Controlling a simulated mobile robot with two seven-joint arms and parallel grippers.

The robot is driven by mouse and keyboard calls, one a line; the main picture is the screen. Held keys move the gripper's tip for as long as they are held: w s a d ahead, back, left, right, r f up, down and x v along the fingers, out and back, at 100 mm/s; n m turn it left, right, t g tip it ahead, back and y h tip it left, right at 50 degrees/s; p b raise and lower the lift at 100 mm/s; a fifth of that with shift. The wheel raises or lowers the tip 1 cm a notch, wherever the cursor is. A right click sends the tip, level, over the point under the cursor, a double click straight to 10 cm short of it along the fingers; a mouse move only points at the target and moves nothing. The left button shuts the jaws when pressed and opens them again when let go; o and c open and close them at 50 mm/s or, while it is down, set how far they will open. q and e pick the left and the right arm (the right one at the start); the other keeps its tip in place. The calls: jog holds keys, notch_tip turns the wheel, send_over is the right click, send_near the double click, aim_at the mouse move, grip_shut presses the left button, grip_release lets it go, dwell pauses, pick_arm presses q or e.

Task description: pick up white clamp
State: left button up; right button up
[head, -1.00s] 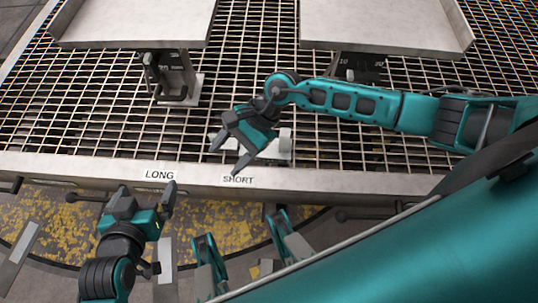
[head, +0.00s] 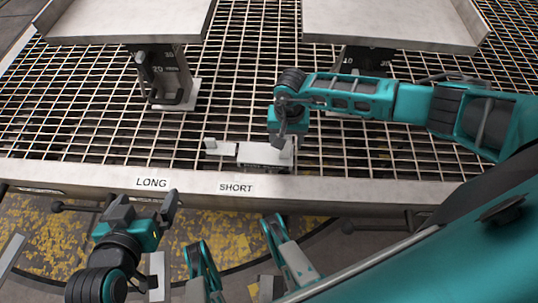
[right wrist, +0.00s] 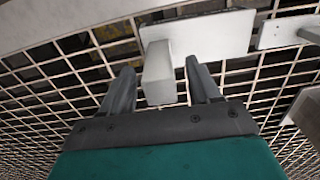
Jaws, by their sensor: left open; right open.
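The white clamp (head: 262,154) lies on the grating just behind the front rail, above the SHORT label. It has a flat plate and a raised block at its right end. In the right wrist view, its block (right wrist: 158,75) shows between the two fingers. My right gripper (head: 281,143) points down over the clamp's right part and is open in the right wrist view (right wrist: 159,68). Whether the fingers touch the block cannot be told. My left gripper (head: 147,202) is open and empty, in front of the rail near the LONG label.
A smaller white plate (head: 220,148) is just left of the clamp. Two raised grey trays (head: 125,22) and (head: 385,25) stand behind on dark posts. The front rail (head: 330,195) edges the grating.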

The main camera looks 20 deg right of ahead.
jog(key=shift+c, duration=0.2)
grip_shut()
dwell(0.4)
dwell(0.3)
